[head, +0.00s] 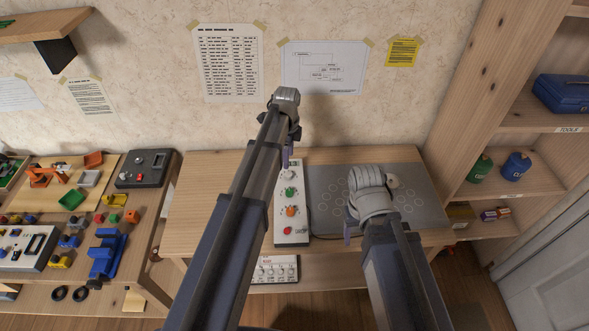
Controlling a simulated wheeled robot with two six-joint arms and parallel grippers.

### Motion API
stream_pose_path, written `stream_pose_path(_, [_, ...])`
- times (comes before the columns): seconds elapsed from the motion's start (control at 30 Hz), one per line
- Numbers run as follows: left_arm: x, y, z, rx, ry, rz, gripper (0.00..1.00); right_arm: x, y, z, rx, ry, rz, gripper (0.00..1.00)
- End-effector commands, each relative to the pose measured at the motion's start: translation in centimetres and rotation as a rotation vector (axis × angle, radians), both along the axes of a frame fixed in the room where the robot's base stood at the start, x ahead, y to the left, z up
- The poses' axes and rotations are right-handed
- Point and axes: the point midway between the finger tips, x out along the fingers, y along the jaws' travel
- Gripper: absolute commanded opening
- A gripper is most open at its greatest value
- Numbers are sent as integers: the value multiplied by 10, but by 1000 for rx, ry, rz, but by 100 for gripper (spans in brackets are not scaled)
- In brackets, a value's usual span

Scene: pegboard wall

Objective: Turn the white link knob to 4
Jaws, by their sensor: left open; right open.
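A narrow white panel (305,203) stands on the wooden table, with a white knob (288,174) near its top. Green (290,192), orange (291,211) and red (287,231) knobs sit below it. The white knob's pointer and any number marks are too small to read. My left arm covers the panel's left side.
A white box with knobs (276,268) sits below the tabletop. The left bench holds a dark box (145,168) and several coloured parts. Shelves stand right.

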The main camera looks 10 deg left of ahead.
Motion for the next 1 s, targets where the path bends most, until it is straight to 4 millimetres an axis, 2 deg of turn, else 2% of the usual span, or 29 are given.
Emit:
stream_pose_path(0.27, [0,-1,-14,0,0,1,64,0,0,-14,0,0,0,64])
stream_pose_path(0.73, [0,-1,-70,0,0,2,64,0,0,-70,0,0,0,64])
stream_pose_path(1.0, [0,-1,-79,0,0,2,64,0,0,-79,0,0,0,64])
